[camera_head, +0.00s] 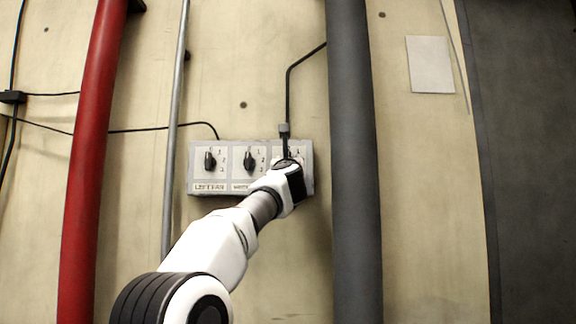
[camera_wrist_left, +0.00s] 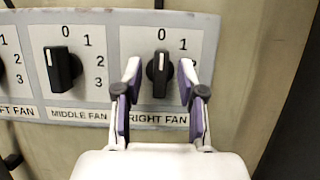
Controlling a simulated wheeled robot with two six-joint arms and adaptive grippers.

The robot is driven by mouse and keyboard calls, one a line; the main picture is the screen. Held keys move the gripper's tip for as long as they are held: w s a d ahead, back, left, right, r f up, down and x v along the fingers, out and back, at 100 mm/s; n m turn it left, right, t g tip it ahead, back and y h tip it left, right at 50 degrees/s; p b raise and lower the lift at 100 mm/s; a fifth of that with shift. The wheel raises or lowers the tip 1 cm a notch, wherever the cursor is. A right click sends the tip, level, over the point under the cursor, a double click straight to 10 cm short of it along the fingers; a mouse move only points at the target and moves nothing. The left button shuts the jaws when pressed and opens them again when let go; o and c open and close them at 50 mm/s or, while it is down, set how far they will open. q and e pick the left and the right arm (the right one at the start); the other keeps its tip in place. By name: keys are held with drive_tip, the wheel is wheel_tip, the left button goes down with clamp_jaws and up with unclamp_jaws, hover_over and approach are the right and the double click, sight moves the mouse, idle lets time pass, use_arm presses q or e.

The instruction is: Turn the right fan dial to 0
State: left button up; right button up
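The right fan dial (camera_wrist_left: 158,74) is a black knob on a grey panel in the left wrist view. It stands about upright, its white mark near the top, toward the printed 0. My left gripper (camera_wrist_left: 160,78) is open, with one purple-padded finger on each side of the dial. Small gaps show between the fingers and the knob. In the head view my left gripper (camera_head: 289,171) is at the right end of the panel and hides most of this dial. My right gripper is in neither view.
The middle fan dial (camera_wrist_left: 62,68) and left fan dial (camera_head: 210,160) sit left on the same panel (camera_head: 222,148). A thick grey pipe (camera_head: 354,150) runs close to the panel's right. A red pipe (camera_head: 92,150) and thin conduit (camera_head: 175,110) stand left.

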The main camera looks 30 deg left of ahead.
use_arm(q)
drive_tip(key=v, duration=1.1)
drive_tip(key=shift+s+d+f, duration=0.15)
drive_tip(key=shift+s, duration=0.15)
drive_tip(key=shift+f, duration=0.1)
